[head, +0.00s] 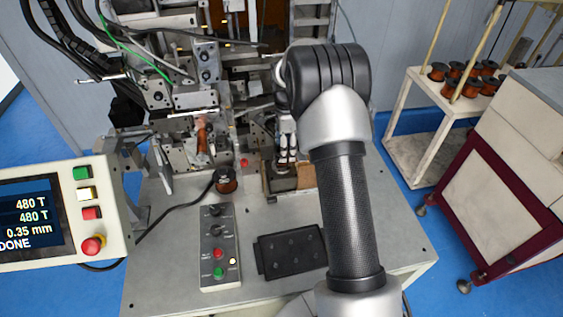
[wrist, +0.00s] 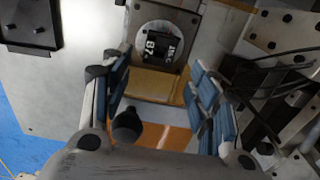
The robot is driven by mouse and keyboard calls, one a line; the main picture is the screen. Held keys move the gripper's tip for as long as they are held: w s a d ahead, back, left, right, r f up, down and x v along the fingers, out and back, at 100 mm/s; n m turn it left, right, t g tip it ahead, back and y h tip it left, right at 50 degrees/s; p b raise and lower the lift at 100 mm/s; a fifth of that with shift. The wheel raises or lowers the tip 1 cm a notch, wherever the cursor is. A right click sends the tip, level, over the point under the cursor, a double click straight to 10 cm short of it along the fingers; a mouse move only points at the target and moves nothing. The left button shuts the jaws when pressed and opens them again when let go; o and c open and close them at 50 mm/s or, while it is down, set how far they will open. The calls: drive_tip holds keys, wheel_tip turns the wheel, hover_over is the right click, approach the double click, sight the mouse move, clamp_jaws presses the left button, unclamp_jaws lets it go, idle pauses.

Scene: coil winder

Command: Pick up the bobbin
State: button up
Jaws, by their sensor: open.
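My gripper (head: 287,160) points down over a small tan tray (head: 270,190) on the winder table. In the wrist view, the blue-padded fingers of my gripper (wrist: 158,78) are spread apart, with a gap between them. A copper-wound bobbin with a dark rim (head: 226,181) stands on the table, left of my gripper and apart from it. A copper-coloured winding (head: 202,138) shows on the winder, further back and left. No bobbin is clearly visible between the fingers. The wrist view shows a tan-yellow surface (wrist: 155,86) there, and a dark labelled square (wrist: 156,47) in a round recess beyond.
A control box with buttons (head: 220,250) and a black plate (head: 290,252) lie at the table front. A display panel (head: 40,220) stands left. Winder parts and cables crowd the back. Several copper spools (head: 475,80) sit on a cart (head: 405,100) at right.

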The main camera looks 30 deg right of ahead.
drive_tip(key=f, duration=0.2)
drive_tip(key=a+f, duration=0.1)
drive_tip(key=f, duration=0.1)
drive_tip(key=shift+s, duration=0.1)
drive_tip(key=shift+d+f, duration=0.1)
drive_tip(key=shift+f, duration=0.35)
drive_tip(key=shift+c, duration=0.5)
drive_tip(key=c, duration=1)
